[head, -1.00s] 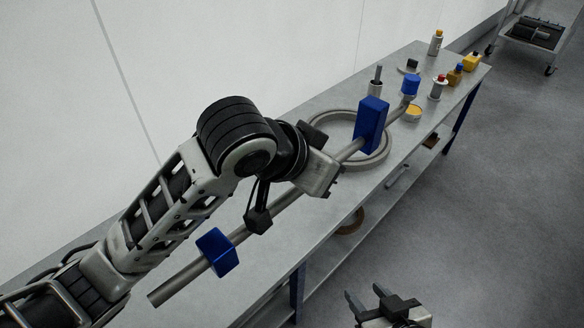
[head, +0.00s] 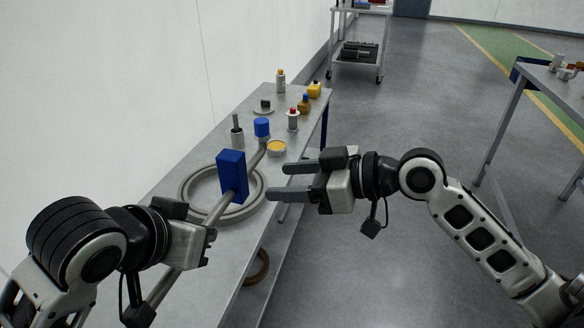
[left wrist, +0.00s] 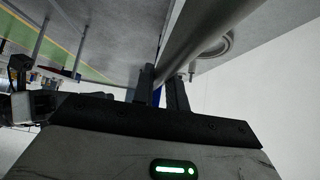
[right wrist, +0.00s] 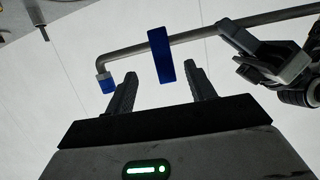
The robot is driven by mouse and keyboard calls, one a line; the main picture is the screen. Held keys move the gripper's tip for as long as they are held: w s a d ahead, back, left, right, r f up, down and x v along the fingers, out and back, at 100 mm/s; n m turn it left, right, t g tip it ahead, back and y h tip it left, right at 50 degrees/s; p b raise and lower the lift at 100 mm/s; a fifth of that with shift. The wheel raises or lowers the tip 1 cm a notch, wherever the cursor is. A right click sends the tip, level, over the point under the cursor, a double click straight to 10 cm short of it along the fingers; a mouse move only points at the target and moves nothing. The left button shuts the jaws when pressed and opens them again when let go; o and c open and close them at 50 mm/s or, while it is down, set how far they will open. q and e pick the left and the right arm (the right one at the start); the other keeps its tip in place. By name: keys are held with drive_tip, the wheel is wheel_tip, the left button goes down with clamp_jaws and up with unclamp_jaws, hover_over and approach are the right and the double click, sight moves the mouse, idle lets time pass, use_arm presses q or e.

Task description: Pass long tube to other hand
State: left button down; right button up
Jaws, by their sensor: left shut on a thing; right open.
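The long tube (head: 217,211) is a grey metal pipe with a bent far end, a blue end cap (head: 262,127) and a blue block (head: 231,176) around it. My left gripper (head: 208,240) is shut on the tube, behind the blue block, and holds it slantwise at the bench. My right gripper (head: 277,182) is open and empty, to the right of the blue block, its fingers pointing left. In the right wrist view the tube (right wrist: 208,27) crosses beyond the open fingers, with the block (right wrist: 160,55) between them. The tube's near part is partly hidden by my left arm.
A grey bench (head: 222,262) runs along the white wall. A large grey ring (head: 194,180) lies on it under the tube. Small bottles, a yellow-topped tin (head: 277,148) and a red-capped container (head: 293,118) stand farther along. A trolley (head: 357,62) and another table (head: 540,82) stand apart.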

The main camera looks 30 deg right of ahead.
sight(241, 173)
use_arm(q)
drive_tip(key=shift+r, duration=0.1)
use_arm(e)
drive_tip(key=shift+n+y, duration=0.4)
drive_tip(key=x, duration=0.3)
drive_tip(key=r+x, duration=0.1)
drive_tip(key=x, duration=0.7)
drive_tip(key=shift+a+r, duration=0.35)
drive_tip(key=shift+a, duration=0.05)
drive_tip(key=shift+a+g, duration=0.1)
drive_tip(key=shift+g, duration=0.2)
clamp_jaws()
use_arm(q)
drive_tip(key=c, duration=1.3)
unclamp_jaws()
use_arm(e)
drive_tip(key=shift+r, duration=0.1)
